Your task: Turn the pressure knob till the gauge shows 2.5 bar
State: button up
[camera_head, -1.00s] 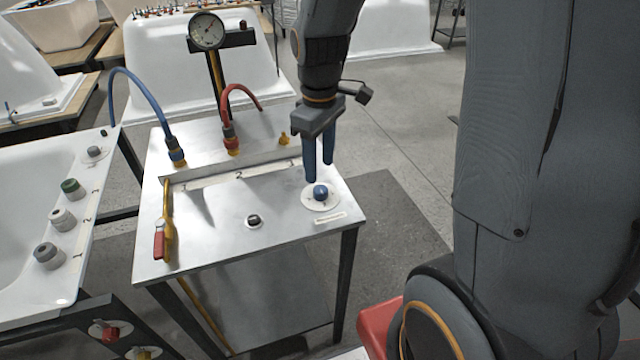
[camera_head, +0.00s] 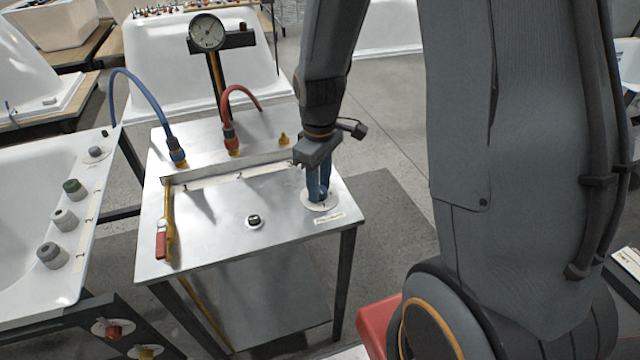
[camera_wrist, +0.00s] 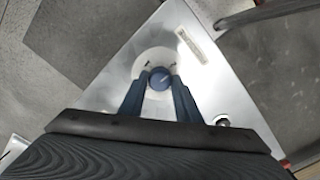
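The blue pressure knob sits on a round white dial plate (camera_head: 327,204) at the right front of the metal bench (camera_head: 210,228). In the wrist view the knob (camera_wrist: 160,79) shows between the two blue fingertips of my gripper (camera_wrist: 159,84). My gripper (camera_head: 318,190) points down at the knob, with its fingers apart on either side of it. I cannot tell whether they touch it.
A small black knob (camera_head: 254,221) is at the bench's middle. A red-handled lever (camera_head: 161,240) is at the left. Blue (camera_head: 142,93) and red (camera_head: 232,95) hoses rise at the back. A white tub (camera_head: 25,200) with several grey and green knobs stands at the left.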

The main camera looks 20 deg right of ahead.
jog(key=c, duration=0.5)
jog(key=m+p, duration=0.1)
jog(key=m, duration=0.1)
jog(key=shift+r+m+p, duration=0.1)
jog(key=shift+m+p, duration=0.2)
jog(key=shift+c, duration=0.2)
jog(key=shift+w+m+p, duration=0.1)
jog(key=shift+m+p, duration=0.3)
jog(key=shift+m, duration=0.9)
jog(key=o, duration=1.1)
jog(key=shift+c, duration=0.2)
jog(key=shift+r+b, duration=0.7)
jog(key=shift+r, duration=3.15)
jog(key=s+m+t, duration=0.1)
jog(key=s+m, duration=0.1)
jog(key=s, duration=0.7)
jog(key=shift+s+r+m, duration=0.3)
jog(key=shift+s+r, duration=0.1)
jog(key=shift+r, duration=0.05)
